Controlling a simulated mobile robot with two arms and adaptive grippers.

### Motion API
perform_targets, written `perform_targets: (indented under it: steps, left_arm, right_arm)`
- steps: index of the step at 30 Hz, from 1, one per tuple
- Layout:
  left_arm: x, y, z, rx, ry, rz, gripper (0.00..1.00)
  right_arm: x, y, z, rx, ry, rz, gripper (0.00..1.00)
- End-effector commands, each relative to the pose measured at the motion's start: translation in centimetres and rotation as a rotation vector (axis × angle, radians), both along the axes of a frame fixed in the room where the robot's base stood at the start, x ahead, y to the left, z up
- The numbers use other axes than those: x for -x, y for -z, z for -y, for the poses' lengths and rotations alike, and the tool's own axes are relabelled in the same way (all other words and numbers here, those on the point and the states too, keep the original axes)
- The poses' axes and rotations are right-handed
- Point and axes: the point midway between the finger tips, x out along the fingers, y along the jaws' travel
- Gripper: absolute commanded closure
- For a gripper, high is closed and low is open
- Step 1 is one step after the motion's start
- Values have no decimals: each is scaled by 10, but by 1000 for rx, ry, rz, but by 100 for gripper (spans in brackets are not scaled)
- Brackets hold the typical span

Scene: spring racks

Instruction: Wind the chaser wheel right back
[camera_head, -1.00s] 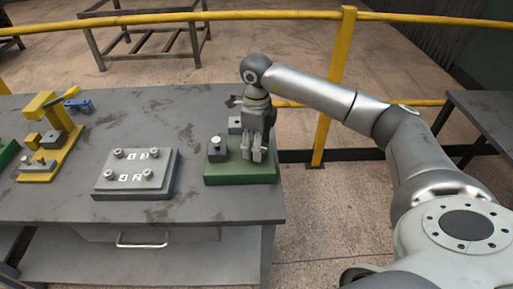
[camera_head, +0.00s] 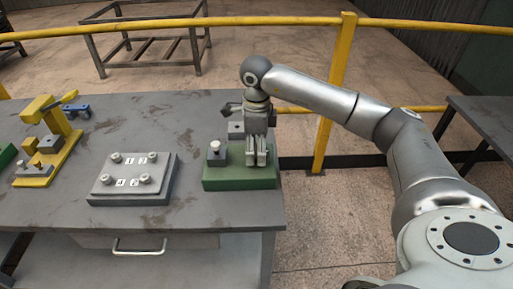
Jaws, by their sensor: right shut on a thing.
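A green base (camera_head: 240,180) stands at the right end of the grey workbench. It carries a small dark block with a light knob (camera_head: 216,152) on its left and a grey block (camera_head: 236,130) at its back. My right gripper (camera_head: 257,160) reaches down over the right part of this base, fingers pointing down. Its fingers are shut on a part there that they mostly hide; I cannot tell whether it is the chaser wheel. My left gripper is not in view.
A grey plate with several numbered knobs (camera_head: 133,176) lies mid-bench. A yellow railing (camera_head: 328,95) runs behind the bench. Bare bench top lies between the fixtures.

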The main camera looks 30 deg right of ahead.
Motion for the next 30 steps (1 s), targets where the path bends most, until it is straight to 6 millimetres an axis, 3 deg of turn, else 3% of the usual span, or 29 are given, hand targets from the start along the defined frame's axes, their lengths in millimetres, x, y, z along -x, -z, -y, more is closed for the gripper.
perform_targets:
  steps: [2, 3, 7, 20, 30]
  left_arm:
    - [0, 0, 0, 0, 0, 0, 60]
    - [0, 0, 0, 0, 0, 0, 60]
    - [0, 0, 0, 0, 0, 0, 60]
    - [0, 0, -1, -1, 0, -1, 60]
    - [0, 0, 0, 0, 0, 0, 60]
  right_arm:
    - [-1, -2, 0, -2, 2, 6, 66]
    - [-1, -2, 0, -2, 2, 6, 38]
    - [-1, -2, 0, -1, 2, 4, 21]
    - [-1, -8, 0, -1, 2, 3, 21]
    - [-1, -74, 0, -2, 1, 6, 21]
